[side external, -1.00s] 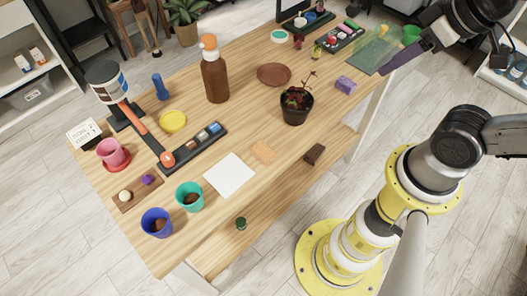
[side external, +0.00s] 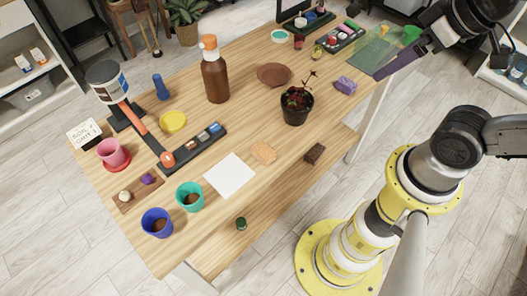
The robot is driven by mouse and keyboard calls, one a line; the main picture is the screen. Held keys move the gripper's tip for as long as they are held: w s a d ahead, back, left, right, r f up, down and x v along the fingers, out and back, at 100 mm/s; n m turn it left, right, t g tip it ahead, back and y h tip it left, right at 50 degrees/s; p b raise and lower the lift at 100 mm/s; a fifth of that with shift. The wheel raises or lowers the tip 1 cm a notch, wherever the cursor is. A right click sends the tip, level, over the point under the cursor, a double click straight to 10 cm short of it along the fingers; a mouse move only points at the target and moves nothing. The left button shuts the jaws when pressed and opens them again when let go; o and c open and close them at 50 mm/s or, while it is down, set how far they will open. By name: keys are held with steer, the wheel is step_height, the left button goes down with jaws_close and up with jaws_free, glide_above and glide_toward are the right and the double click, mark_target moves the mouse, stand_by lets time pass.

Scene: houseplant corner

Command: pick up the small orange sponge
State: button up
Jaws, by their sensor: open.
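The small orange sponge (side external: 263,152) lies flat on the wooden table, right of the white sheet and in front of the dark-leaved potted plant. Nothing covers it. My gripper (side external: 392,64) is at the upper right, over the table's far right end by the green translucent mat. It is open, with dark purple fingers pointing down to the left, and I see nothing between them. It is well apart from the sponge.
The potted plant (side external: 296,106) stands behind the sponge, and a dark brown block (side external: 315,153) lies to its right. The white sheet (side external: 230,175) is at its left. A purple block (side external: 345,85) lies nearer my gripper. A tall brown bottle (side external: 215,80) stands farther back.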

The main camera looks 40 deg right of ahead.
steer(key=n+g, duration=0.6)
steer(key=n, duration=1.2)
glide_above(263, 150)
step_height(263, 150, down, 22)
steer(key=shift+w+d+r, duration=0.1)
steer(key=shift+d+r, duration=0.05)
steer(key=shift+r, duration=0.05)
steer(key=shift+f, duration=2.7)
